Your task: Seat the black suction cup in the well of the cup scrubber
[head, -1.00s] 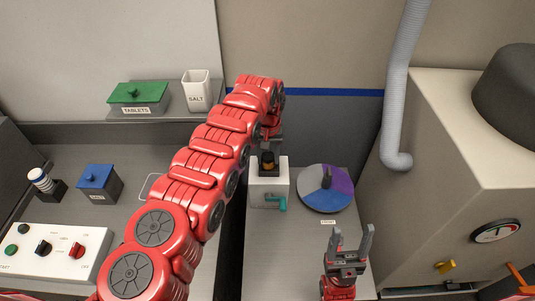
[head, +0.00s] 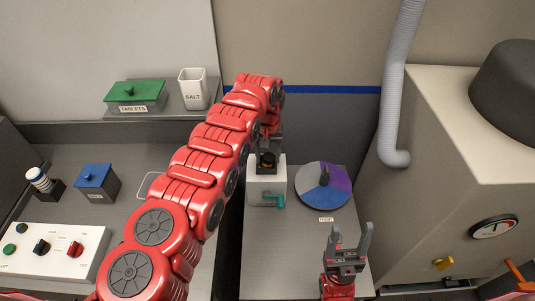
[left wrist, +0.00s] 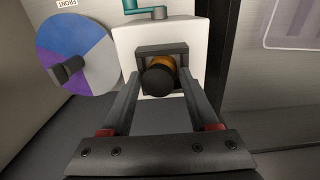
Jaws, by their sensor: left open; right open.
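The black suction cup (left wrist: 159,80) shows as a round black end with an amber part behind it. It stands at the dark square-edged well (left wrist: 162,50) on the white cup scrubber (left wrist: 203,58); how deep it sits is hard to tell. In the head view the scrubber (head: 258,187) carries the small black and amber suction cup (head: 268,160) on top and a teal crank in front. My left gripper (left wrist: 159,77) is open, its fingers on either side of the cup with no clear contact. My right gripper (head: 351,232) is open and empty, lower right of the scrubber.
A blue, purple and grey disc (head: 323,186) with a dark knob lies right of the scrubber. A blue-lidded box (head: 98,183), a switch panel (head: 52,252), a green TABLETS box (head: 136,94) and a SALT cup (head: 193,88) stand left. A large beige machine (head: 450,170) bounds the right.

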